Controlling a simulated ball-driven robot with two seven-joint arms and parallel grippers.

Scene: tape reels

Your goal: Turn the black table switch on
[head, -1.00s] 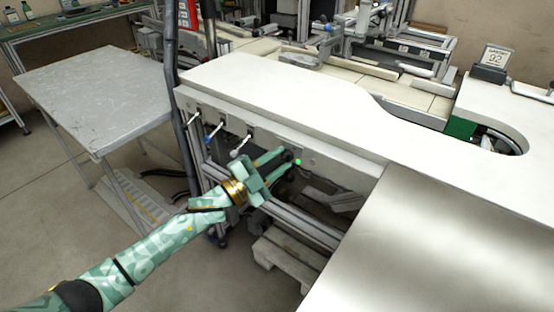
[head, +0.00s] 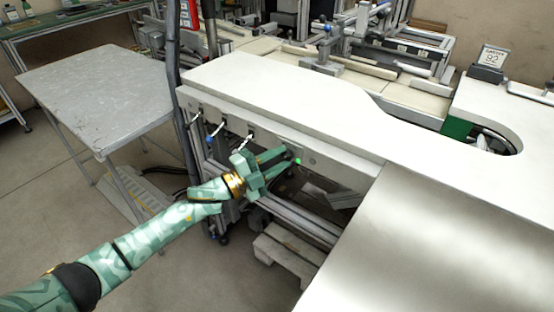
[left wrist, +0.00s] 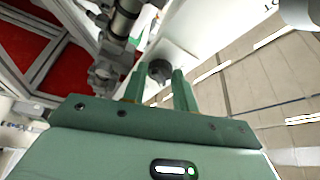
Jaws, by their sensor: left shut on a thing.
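The black table switch is a small round dark knob on the front panel of the white table (head: 290,85). It shows in the left wrist view (left wrist: 160,70) at the fingertips. In the head view it is mostly hidden by the fingers. My left gripper (head: 291,157) reaches it from the front left and is shut on it. In the left wrist view its two fingers (left wrist: 158,84) lie on either side of the knob. My right gripper is not in view.
Several levers with light handles (head: 216,131) stick out of the panel left of the switch. A dark upright post (head: 172,90) and a grey metal table (head: 95,90) stand further left. A wooden pallet (head: 285,255) lies on the floor below.

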